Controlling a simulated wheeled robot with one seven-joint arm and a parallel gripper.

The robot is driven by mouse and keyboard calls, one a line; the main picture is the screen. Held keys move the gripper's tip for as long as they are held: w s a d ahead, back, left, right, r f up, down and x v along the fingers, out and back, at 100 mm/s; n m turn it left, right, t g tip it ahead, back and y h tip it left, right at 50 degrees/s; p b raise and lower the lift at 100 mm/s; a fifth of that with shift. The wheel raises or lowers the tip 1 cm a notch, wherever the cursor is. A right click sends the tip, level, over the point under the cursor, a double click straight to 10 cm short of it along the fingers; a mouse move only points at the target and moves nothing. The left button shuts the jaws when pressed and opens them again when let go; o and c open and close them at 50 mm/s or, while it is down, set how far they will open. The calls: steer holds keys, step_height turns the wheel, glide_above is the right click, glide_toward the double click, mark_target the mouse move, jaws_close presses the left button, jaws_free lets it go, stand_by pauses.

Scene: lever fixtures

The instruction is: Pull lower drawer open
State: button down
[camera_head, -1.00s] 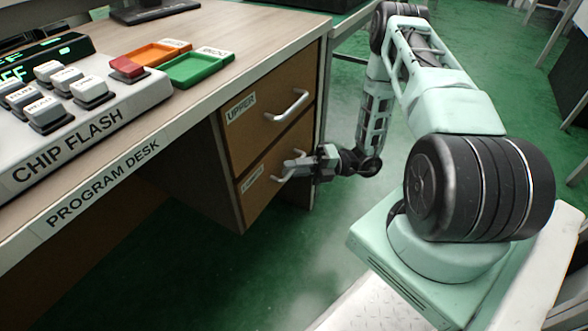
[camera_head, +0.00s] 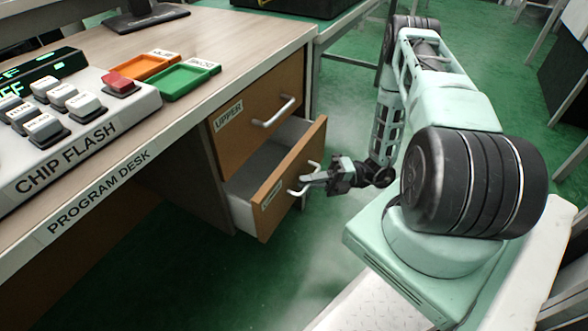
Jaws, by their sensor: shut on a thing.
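The lower drawer (camera_head: 277,190) is pulled out of the desk cabinet, and its grey inside shows behind the wooden front. Its label is partly readable at the front's left side. A pale bar handle (camera_head: 297,191) is on the drawer front. My gripper (camera_head: 313,180) is at this handle, coming from the right, and is shut on it. The fingers cover part of the handle. The upper drawer (camera_head: 238,123), labelled UPPER, is closed above, with its own handle (camera_head: 274,112).
The program desk (camera_head: 180,70) carries a chip flash keypad (camera_head: 70,115), an orange tray (camera_head: 145,65) and a green tray (camera_head: 182,80). The green floor (camera_head: 200,275) in front of the drawer is clear. Another table stands behind the desk.

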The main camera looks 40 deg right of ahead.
steer(key=s+d+p, duration=0.1)
steer(key=s+d, duration=0.2)
steer(key=s, duration=0.5)
steer(key=s+d+p, duration=0.1)
steer(key=s+d, duration=0.2)
steer(key=s, duration=0.5)
steer(key=shift+s, duration=0.4)
steer(key=shift+d, duration=0.1)
steer(key=c, duration=1.8)
jaws_free()
steer(key=shift+o, duration=0.2)
steer(key=shift+d, duration=0.1)
steer(key=v, duration=1.7)
steer(key=shift+s+d+r+p, duration=0.1)
steer(key=shift+p, duration=0.2)
